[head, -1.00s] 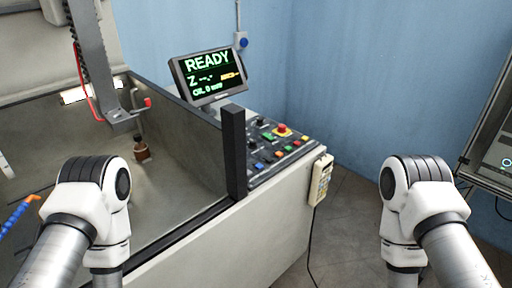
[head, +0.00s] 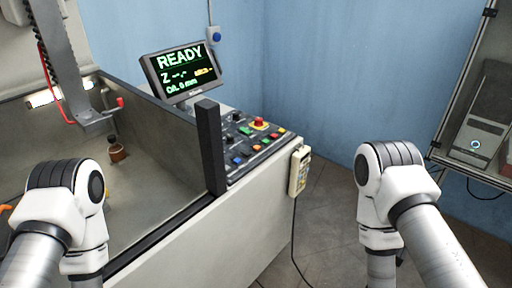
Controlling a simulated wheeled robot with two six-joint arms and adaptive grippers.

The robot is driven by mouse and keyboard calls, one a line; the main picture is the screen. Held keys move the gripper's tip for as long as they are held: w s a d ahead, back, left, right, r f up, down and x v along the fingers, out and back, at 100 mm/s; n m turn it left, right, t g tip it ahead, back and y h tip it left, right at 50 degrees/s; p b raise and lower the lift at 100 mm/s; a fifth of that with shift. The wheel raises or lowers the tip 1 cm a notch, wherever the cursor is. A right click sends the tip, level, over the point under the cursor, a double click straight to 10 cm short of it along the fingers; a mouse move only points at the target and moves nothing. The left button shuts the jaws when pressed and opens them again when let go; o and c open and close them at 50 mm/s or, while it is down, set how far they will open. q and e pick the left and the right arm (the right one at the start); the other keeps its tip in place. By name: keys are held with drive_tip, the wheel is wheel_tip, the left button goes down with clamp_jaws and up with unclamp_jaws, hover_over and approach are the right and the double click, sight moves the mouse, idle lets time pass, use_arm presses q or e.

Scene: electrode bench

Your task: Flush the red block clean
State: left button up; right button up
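No red block that I can make out shows in the head view. The machine's tank (head: 165,140) is at the left, partly hidden by my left arm. Inside it a small brown-copper piece with a dark top (head: 117,152) stands near the wall. Above it hangs the machine's head (head: 92,124) with a small red-tipped lever (head: 120,102). An orange tip (head: 5,208) shows at the left edge. Both my arms show only as upper links; both grippers are out of the picture.
A screen (head: 182,72) reading READY stands above a control panel (head: 245,138) with several buttons. A handheld pendant (head: 299,171) hangs on the machine's side. A rack with a grey computer case (head: 481,115) stands at the right. Open floor (head: 325,215) lies between.

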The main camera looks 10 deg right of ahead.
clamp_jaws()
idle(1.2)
